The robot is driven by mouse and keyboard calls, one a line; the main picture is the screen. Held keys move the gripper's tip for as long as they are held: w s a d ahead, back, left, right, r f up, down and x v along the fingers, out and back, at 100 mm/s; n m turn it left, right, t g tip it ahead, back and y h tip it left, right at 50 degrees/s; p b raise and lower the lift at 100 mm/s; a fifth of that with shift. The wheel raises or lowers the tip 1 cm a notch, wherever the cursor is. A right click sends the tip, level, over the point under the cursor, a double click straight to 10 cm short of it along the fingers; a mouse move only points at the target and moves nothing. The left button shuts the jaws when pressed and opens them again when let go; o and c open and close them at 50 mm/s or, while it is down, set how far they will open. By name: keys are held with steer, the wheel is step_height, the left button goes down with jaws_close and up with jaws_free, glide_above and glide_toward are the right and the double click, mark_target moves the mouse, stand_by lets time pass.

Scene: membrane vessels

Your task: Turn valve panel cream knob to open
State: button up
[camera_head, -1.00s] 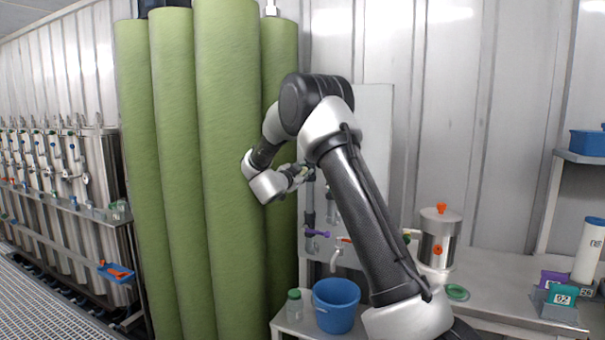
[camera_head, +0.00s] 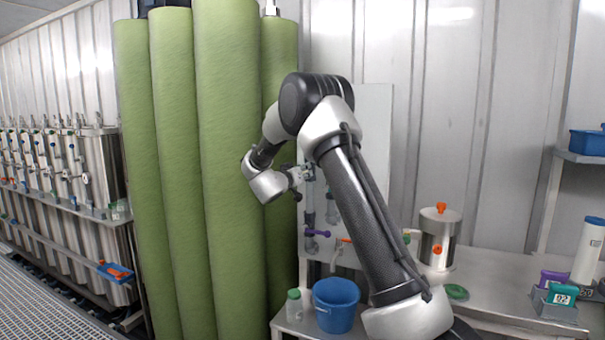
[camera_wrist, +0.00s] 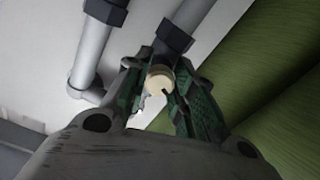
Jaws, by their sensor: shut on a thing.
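The cream knob (camera_wrist: 160,80) shows in the wrist view as a small round cream piece between the fingers of my gripper (camera_wrist: 163,88). The dark green finger pads press in from both sides, shut on the knob. The knob sits below a dark pipe fitting (camera_wrist: 173,38) on a grey pipe. In the head view my gripper (camera_head: 302,178) reaches the valve panel (camera_head: 373,110) at its left part, and my wrist covers the cream knob there. How far the knob is turned cannot be read clearly.
Tall green cylinders (camera_head: 228,150) stand close to the left of my wrist. A purple-handled valve (camera_head: 317,233) and an orange-handled tap (camera_head: 341,242) sit lower on the panel. A blue bucket (camera_head: 336,306) and a small green-capped bottle (camera_head: 294,306) stand below.

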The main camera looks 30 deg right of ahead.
steer(key=shift+f+n, duration=0.15)
steer(key=shift+n, duration=0.7)
steer(key=shift+f+n, duration=0.15)
steer(key=shift+n, duration=0.7)
steer(key=shift+s, duration=0.1)
steer(key=o, duration=1.1)
steer(key=shift+c, duration=0.2)
steer(key=shift+r, duration=0.15)
steer(key=shift+a, duration=0.1)
